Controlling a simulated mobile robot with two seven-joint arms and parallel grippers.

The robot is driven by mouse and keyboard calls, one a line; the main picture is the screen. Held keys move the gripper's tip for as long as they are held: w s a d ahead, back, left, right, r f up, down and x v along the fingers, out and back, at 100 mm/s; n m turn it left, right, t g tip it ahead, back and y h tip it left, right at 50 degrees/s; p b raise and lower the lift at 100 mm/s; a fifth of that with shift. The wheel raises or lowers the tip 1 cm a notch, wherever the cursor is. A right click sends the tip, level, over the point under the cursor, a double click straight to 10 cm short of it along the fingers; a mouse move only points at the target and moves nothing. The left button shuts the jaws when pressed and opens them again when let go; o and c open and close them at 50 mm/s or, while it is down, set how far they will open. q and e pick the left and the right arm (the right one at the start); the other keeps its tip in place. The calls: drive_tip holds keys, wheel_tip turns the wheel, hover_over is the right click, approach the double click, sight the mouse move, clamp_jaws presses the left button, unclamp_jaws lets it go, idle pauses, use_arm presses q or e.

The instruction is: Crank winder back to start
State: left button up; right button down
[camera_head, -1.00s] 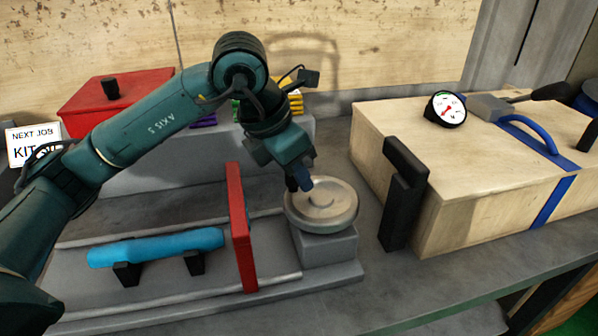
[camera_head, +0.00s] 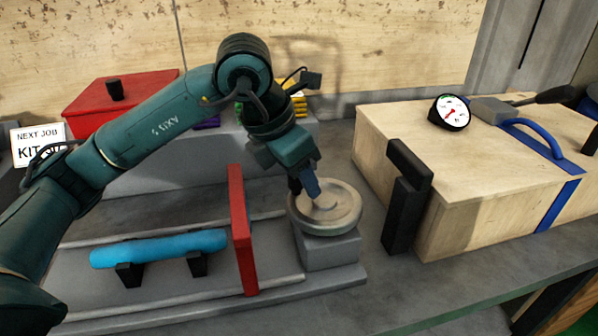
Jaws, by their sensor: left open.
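The winder is a round pale grey wheel (camera_head: 342,214) lying flat on a grey block (camera_head: 330,251) at the right end of the rail base. My left gripper (camera_head: 309,190) is over the left part of the wheel, pointing down, with its jaws open. Its fingers overlap one another in this view, and I cannot tell whether they touch the wheel. Any crank knob there is hidden behind the gripper. A red upright plate (camera_head: 240,230) stands just left of the wheel. A blue cylinder (camera_head: 160,247) rests on black supports further left. My right gripper is out of view.
A wooden crate (camera_head: 470,215) with a black latch (camera_head: 404,200) and a dial gauge (camera_head: 450,112) stands right of the wheel. A red box (camera_head: 125,100) and a job sign (camera_head: 40,143) are at the back left. Bare bench shows in front.

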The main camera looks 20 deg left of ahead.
use_arm(q)
drive_tip(key=p+v, duration=0.1)
drive_tip(key=v, duration=1.2)
drive_tip(key=shift+r, duration=0.1)
